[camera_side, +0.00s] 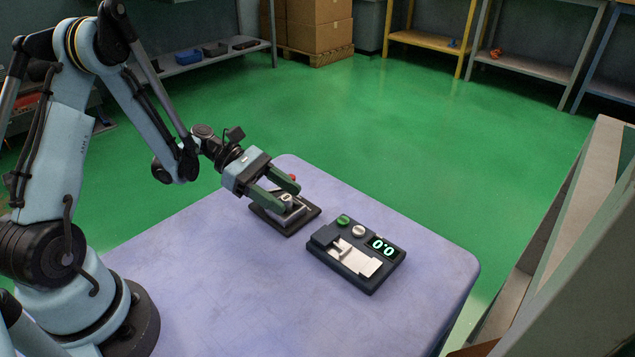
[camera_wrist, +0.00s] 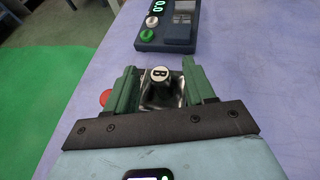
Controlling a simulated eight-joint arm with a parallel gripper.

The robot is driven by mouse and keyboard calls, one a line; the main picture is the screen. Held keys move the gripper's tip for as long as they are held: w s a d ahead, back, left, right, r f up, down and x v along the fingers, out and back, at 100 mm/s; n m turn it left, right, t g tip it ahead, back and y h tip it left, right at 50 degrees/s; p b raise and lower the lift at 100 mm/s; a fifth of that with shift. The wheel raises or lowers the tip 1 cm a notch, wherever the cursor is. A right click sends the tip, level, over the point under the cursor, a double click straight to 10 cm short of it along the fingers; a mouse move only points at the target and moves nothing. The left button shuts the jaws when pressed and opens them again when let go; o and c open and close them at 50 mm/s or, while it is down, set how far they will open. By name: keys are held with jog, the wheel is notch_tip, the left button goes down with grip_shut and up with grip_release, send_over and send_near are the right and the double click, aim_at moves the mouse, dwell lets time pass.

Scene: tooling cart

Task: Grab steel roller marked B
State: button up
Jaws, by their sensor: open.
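The steel roller marked B (camera_wrist: 159,74) shows its white end face with a black B in the wrist view, between my two green fingers. In the side view the roller (camera_side: 287,198) sits in a metal holder on a dark base plate (camera_side: 305,218), partly hidden by a finger. My gripper (camera_side: 283,191) is open, its fingers low over the holder, one on each side of the roller. In the wrist view my gripper (camera_wrist: 158,80) shows gaps beside the roller; I cannot tell whether either finger touches the holder.
A dark device (camera_side: 357,258) with a lit display, a green button (camera_side: 343,220) and a pale button stands to the right on the lavender table (camera_side: 200,285). A red knob (camera_wrist: 105,97) is close beside the left finger in the wrist view. The front of the table is clear.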

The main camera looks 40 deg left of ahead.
grip_shut()
jog(key=shift+r, duration=0.15)
dwell(0.4)
